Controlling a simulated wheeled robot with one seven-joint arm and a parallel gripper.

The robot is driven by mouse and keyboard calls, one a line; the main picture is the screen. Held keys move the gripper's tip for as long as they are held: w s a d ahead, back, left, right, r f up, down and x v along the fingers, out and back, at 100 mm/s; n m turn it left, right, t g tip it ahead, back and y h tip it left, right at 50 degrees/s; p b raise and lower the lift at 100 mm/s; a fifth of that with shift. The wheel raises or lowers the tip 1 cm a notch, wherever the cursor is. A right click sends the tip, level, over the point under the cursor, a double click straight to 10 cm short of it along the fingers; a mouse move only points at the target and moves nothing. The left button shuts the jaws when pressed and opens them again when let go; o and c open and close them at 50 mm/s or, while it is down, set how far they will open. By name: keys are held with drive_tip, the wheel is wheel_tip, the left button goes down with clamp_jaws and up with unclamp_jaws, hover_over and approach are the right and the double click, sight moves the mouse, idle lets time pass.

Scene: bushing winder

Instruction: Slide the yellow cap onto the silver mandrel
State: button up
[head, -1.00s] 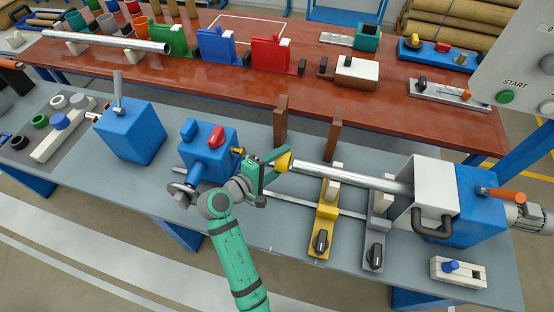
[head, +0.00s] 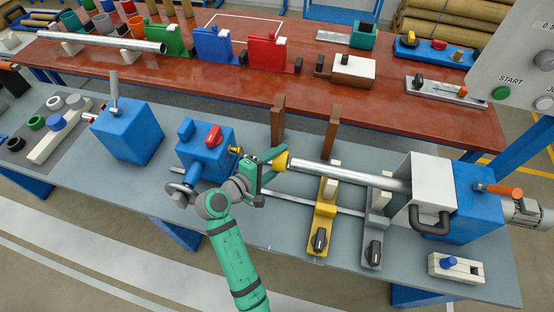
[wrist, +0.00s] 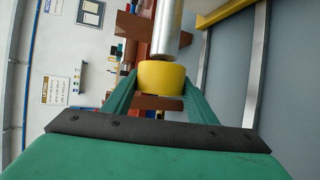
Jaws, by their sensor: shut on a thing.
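The yellow cap (head: 281,161) is held between the fingers of my green gripper (head: 272,165), at the left end of the silver mandrel (head: 345,174). In the wrist view the yellow cap (wrist: 162,76) sits between the two fingertips (wrist: 160,95), and the mandrel (wrist: 166,30) runs away from it. The mandrel's near end meets or overlaps the cap's far rim; I cannot tell whether it is inside the cap. The two look roughly in line. The mandrel's right end goes into a white-faced housing (head: 434,180).
A yellow support (head: 322,220) and a grey support (head: 376,225) stand under the mandrel. A blue block with a red knob (head: 206,150) stands left of my gripper. Two brown posts (head: 331,138) rise behind the mandrel. The bench front has free room.

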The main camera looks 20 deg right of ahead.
sight(283, 168)
drive_tip(key=shift+s+d, duration=0.45)
drive_tip(key=shift+d, duration=0.3)
drive_tip(key=shift+s+d, duration=0.4)
drive_tip(key=shift+d, duration=0.3)
idle(0.8)
drive_tip(key=shift+s+d, duration=0.2)
drive_tip(key=shift+d, duration=0.1)
drive_tip(key=shift+s+d, duration=0.1)
drive_tip(key=shift+d, duration=0.05)
drive_tip(key=o, duration=1.3)
drive_tip(key=shift+c, duration=0.2)
drive_tip(key=shift+s+a+r, duration=0.15)
drive_tip(key=shift+a, duration=0.4)
drive_tip(key=v, duration=0.9)
drive_tip(key=shift+s+a, duration=0.2)
drive_tip(key=shift+s, duration=0.05)
